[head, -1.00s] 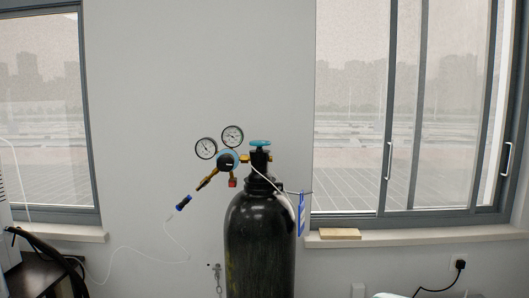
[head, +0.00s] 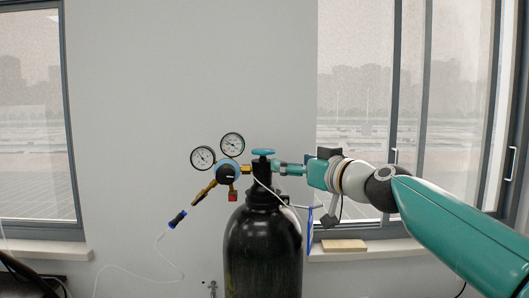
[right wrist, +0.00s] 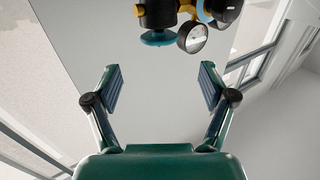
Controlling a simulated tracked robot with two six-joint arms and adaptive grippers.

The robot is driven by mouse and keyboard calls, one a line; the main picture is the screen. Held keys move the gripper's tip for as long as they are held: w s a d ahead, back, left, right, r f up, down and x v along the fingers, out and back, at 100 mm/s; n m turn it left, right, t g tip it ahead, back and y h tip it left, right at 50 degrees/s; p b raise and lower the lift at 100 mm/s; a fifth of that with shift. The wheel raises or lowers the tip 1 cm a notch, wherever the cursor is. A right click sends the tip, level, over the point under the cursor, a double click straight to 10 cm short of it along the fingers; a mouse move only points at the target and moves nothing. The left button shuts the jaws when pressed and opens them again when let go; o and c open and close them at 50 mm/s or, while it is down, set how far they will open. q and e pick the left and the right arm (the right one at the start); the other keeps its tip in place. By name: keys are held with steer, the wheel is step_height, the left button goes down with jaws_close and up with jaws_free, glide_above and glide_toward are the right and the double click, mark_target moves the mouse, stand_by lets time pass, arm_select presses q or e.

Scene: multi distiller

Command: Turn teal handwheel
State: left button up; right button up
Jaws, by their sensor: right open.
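The teal handwheel (head: 263,152) sits on top of the valve of the black gas cylinder (head: 262,250). My right gripper (head: 280,168) reaches in from the right, just beside the valve and slightly below the handwheel. In the right wrist view my right gripper (right wrist: 160,88) is open with nothing between its fingers. The handwheel (right wrist: 160,38) shows there beyond the fingertips, near the top, apart from them. I cannot tell in the head view whether the gripper touches the valve. My left gripper is not in view.
A regulator (head: 228,173) with two gauges (head: 232,145) juts left from the valve. A blue tag (head: 309,232) hangs right of the cylinder. A wooden block (head: 344,245) lies on the right window sill. A thin tube runs down left. The wall behind is bare.

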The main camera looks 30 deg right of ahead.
mark_target(269, 151)
steer(key=w+p, duration=0.4)
steer(key=w, duration=0.6)
steer(key=shift+d+r, duration=0.1)
steer(key=shift+d, duration=0.05)
steer(key=shift+w, duration=0.85)
